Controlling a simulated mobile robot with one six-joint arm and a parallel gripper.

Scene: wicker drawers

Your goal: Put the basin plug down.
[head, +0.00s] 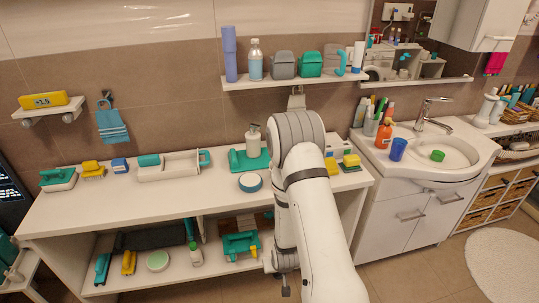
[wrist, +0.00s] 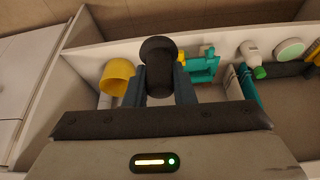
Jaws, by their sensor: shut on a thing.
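My gripper (wrist: 160,78) is shut on a black, rounded basin plug (wrist: 158,50) with a knobbed end, seen in the wrist view. The plug is held up between the two blue-grey fingers.
The lower shelf (head: 215,268) holds a teal holder (head: 240,245), a white bottle (head: 195,253), a round pale-green dish (head: 158,261) and brushes. A yellow cup (wrist: 117,76) is close left of the plug. The bench top (head: 110,208) has free room at its front. A washbasin (head: 445,152) stands right.

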